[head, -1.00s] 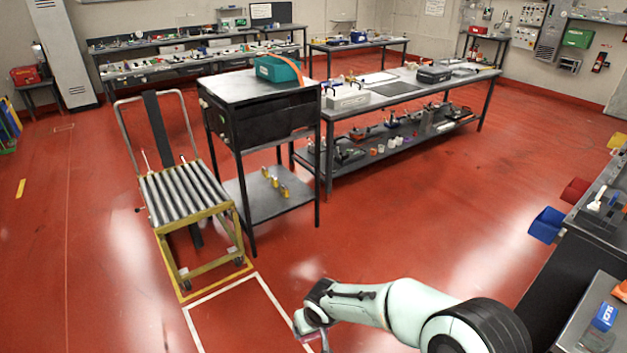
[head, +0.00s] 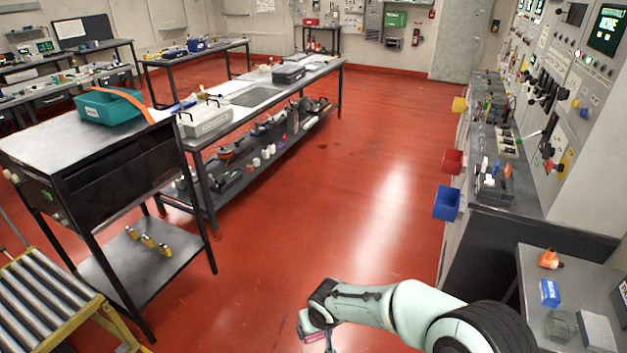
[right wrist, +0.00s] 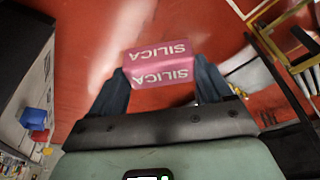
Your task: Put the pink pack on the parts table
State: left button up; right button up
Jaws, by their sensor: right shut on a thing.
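The pink pack (right wrist: 160,62), marked SILICA, is between the two fingers of my right gripper (right wrist: 162,78) in the right wrist view. The gripper is shut on it, over the red floor. In the head view my right gripper (head: 316,330) is at the bottom middle, with a small bit of the pink pack (head: 314,338) showing. No label tells which table is the parts table. A grey table (head: 535,290) at the lower right carries a blue pack, an orange item and a clear block. My left gripper is out of view.
A black-sided table (head: 40,150) with a teal bin (head: 112,106) stands left, beside a roller cart (head: 45,300). A long bench (head: 250,95) runs behind. The floor between is clear.

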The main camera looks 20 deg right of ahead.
aim_at(592, 299)
jog(key=i+l+z, duration=0.15)
jog(key=i+z, duration=0.35)
jog(key=i+j+z, duration=0.1)
jog(key=i+z, duration=0.65)
jog(key=i, duration=0.35)
jog(key=i+j+z, duration=0.2)
jog(key=i, duration=0.4)
jog(key=z, duration=1.55)
